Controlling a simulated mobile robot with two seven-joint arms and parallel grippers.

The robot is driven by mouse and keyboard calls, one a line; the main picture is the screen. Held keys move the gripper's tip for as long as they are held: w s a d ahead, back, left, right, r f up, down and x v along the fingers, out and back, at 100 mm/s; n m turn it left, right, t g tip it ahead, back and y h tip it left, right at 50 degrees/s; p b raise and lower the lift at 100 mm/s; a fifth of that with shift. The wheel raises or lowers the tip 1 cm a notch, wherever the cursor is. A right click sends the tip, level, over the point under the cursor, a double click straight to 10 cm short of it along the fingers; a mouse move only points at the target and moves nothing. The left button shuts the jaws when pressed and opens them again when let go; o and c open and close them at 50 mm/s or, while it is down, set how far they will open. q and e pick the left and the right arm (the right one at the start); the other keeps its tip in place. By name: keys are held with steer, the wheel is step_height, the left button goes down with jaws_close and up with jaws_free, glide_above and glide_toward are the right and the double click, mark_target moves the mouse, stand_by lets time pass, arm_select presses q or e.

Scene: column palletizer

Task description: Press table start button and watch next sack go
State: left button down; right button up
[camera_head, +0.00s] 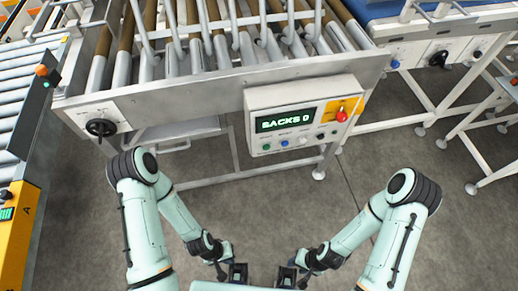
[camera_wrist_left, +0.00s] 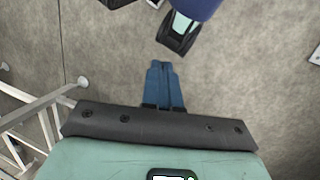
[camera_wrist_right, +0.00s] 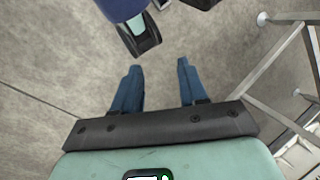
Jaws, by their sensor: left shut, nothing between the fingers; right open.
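The control panel (camera_head: 303,115) is mounted on the front of the roller table (camera_head: 180,93). Its display (camera_head: 285,121) reads "SACKS 0". Along its lower edge are a green button (camera_head: 265,146), a blue button (camera_head: 284,142), a white button (camera_head: 303,140) and a black knob (camera_head: 320,136); their labels are too small to read. No sack is seen on the rollers. My left gripper (camera_head: 238,273) is low at the bottom, apart from the panel; its blue fingers (camera_wrist_left: 164,86) are shut and empty. My right gripper (camera_head: 287,277) is beside it, open and empty (camera_wrist_right: 157,88).
A red emergency knob (camera_head: 342,115) sits at the panel's right end. A black handwheel (camera_head: 101,127) is on the table's front left. Another conveyor (camera_head: 20,90) stands left, and a blue-belted one (camera_head: 395,12) at the upper right. Bare floor lies between my arms and the panel.

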arm_select(q)
steer(key=shift+d, duration=0.15)
arm_select(e)
steer(key=shift+d, duration=0.1)
